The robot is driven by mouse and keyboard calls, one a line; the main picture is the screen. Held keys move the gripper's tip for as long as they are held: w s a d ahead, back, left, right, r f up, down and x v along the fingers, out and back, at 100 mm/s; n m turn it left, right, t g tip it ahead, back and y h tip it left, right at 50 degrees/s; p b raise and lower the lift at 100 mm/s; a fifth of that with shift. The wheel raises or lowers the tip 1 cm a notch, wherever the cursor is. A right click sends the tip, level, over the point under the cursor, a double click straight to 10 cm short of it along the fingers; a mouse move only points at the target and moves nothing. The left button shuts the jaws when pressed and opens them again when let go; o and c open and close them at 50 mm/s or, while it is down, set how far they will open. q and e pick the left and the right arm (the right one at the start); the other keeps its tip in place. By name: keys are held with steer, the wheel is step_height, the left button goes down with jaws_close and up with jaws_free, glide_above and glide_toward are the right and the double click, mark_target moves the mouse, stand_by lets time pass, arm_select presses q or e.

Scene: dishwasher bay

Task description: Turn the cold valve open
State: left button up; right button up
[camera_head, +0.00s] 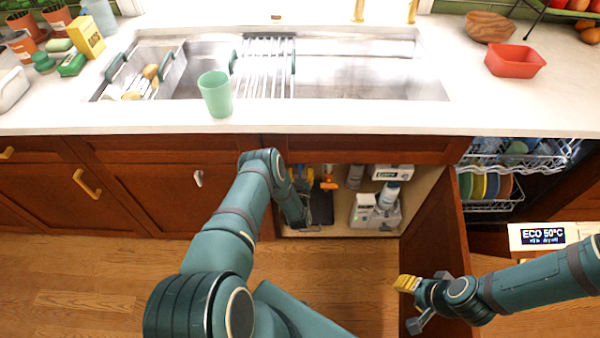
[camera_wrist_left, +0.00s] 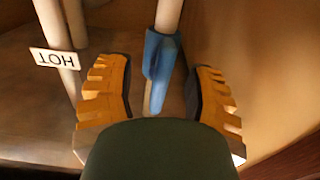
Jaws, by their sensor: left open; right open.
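The cold valve has a blue lever (camera_wrist_left: 160,62) on a pale vertical pipe (camera_wrist_left: 168,14) in the left wrist view. The lever points roughly along the pipe. My left gripper (camera_wrist_left: 158,88) is open, with one yellow finger on each side of the lever and gaps visible between. In the head view my left arm reaches into the open sink cabinet; its gripper (camera_head: 301,174) is partly hidden there, and I cannot make out the blue lever. My right gripper (camera_head: 410,303) is open and empty near the open cabinet door.
A second pipe with a HOT label (camera_wrist_left: 54,58) stands left of the blue lever. The open door (camera_head: 437,240) and dishwasher racks (camera_head: 490,205) are to the right. A green cup (camera_head: 216,94) stands by the sink.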

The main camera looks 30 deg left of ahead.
arm_select(q)
steer(key=shift+s+d, duration=0.1)
steer(key=v, duration=1.1)
steer(key=shift+s, duration=0.4)
steer(key=shift+d, duration=0.1)
